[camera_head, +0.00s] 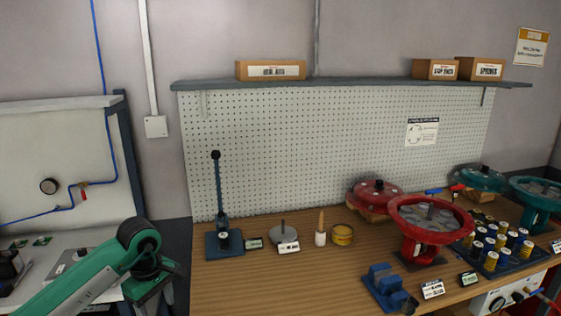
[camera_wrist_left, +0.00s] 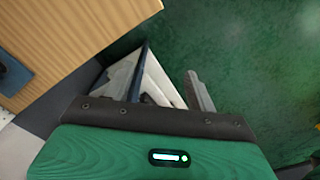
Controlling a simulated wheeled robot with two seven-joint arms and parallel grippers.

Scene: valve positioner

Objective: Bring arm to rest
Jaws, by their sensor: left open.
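My left arm (camera_head: 85,275), green with a dark wrist joint, reaches in from the lower left in the head view. Its hand points down beside the left end of the wooden bench. In the left wrist view the left gripper (camera_wrist_left: 168,88) has its two fingers apart, with nothing held between them. Below it show a green floor and a pale, dark-edged surface. The fingertips are hidden in the head view. My right arm and gripper are in neither view.
The wooden bench (camera_head: 290,285) carries a lever press (camera_head: 220,210), a red handwheel-shaped actuator (camera_head: 430,218), a blue fixture (camera_head: 385,285) and several small cylinders on a tray. A grey side bench with blue tubing stands left. The bench's front left is clear.

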